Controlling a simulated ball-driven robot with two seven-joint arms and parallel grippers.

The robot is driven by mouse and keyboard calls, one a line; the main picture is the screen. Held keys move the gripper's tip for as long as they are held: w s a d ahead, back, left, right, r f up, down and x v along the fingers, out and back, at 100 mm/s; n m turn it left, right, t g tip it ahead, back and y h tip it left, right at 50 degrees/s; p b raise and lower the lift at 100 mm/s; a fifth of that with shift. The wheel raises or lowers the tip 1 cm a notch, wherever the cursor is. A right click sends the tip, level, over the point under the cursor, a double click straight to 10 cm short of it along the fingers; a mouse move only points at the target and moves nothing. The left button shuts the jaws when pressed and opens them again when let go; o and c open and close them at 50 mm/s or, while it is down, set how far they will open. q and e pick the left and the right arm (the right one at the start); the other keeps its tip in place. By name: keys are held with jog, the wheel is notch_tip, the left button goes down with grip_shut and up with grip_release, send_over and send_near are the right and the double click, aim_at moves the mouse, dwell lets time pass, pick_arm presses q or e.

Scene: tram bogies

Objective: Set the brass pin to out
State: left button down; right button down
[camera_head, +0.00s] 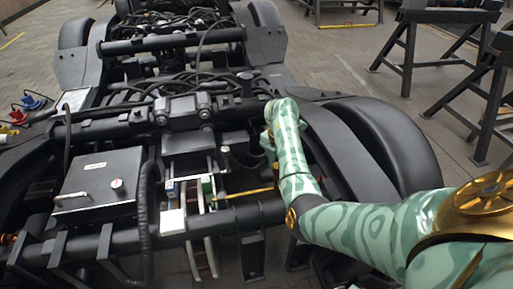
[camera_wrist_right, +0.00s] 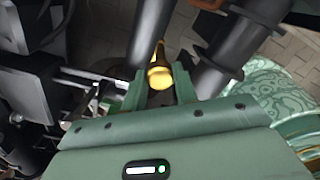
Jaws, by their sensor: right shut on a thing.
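The brass pin (camera_wrist_right: 158,72) shows in the right wrist view as a rounded brass end with a darker shaft behind it. It sits between the two green fingers of my right gripper (camera_wrist_right: 157,86), which are shut on it. In the head view my right arm reaches over the right side of the bogie, and its hand (camera_head: 269,138) points down near the frame. The fingertips and the pin's seat are hidden there. I cannot tell from these views how far the pin is drawn out. My left gripper is not in view.
Dark bogie beams and a large wheel (camera_head: 395,140) stand close around my right arm. A thin yellow rod (camera_head: 245,193) lies left of my forearm. A grey box (camera_head: 100,185) with a knob is at the left. Trestles (camera_head: 410,45) stand on the paved floor behind right.

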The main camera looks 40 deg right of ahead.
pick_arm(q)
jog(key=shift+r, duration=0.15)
pick_arm(e)
jog(key=shift+s+d, duration=0.35)
jog(key=shift+d, duration=0.35)
jog(key=shift+s+d, duration=0.3)
jog(key=shift+d, duration=0.35)
jog(key=shift+s+d, duration=0.35)
jog(key=shift+d, duration=0.35)
jog(key=c, duration=1.4)
grip_release()
jog(key=o, duration=0.3)
jog(key=shift+d, duration=0.2)
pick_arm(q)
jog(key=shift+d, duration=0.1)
pick_arm(e)
jog(key=shift+a, duration=0.1)
pick_arm(q)
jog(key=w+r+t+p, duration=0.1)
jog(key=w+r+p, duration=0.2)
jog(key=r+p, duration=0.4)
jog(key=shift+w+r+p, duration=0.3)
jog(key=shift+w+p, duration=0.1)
jog(key=shift+p, duration=0.55)
pick_arm(e)
notch_tip(320, 180, up, 16)
jog(key=shift+r, duration=0.15)
